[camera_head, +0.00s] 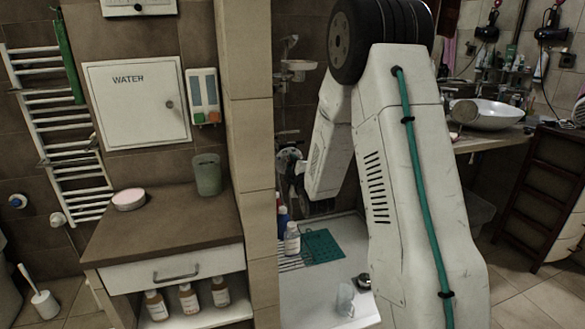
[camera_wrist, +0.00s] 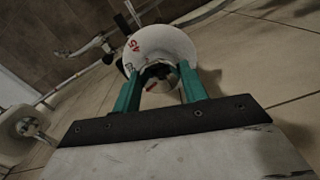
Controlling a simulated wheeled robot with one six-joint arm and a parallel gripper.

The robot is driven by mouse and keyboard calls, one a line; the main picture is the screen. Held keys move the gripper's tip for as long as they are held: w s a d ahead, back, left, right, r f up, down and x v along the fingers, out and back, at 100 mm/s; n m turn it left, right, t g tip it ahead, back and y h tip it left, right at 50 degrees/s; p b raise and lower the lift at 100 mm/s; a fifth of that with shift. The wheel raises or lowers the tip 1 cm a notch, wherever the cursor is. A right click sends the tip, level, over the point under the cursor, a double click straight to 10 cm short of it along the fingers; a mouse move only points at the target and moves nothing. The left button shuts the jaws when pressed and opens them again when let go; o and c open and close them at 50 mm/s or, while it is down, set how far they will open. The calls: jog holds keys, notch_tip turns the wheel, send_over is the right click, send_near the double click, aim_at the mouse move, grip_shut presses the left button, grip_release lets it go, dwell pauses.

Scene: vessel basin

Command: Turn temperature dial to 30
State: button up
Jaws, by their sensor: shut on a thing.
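The temperature dial (camera_wrist: 162,45) is a round white piece with red and dark numbers, on the tiled wall in the wrist view. A red "45" shows at its upper left, and a small red mark shows near its middle. My gripper (camera_wrist: 160,82) has two green fingers, one on each side of the dial's dark centre, and is shut on it. The fingertips hide part of the dial. In the head view my arm covers most of this area, and I cannot make out the dial's numbers there.
Chrome pipes (camera_wrist: 100,40) run along the wall near the dial. A white basin ledge (camera_head: 318,295) below my arm holds a bottle (camera_head: 292,239), a green mat (camera_head: 322,246) and a clear cup (camera_head: 345,300). A tiled partition (camera_head: 250,130) stands left of my arm.

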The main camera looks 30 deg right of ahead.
jog(key=shift+n, duration=0.4)
jog(key=o, duration=1)
jog(key=v, duration=0.8)
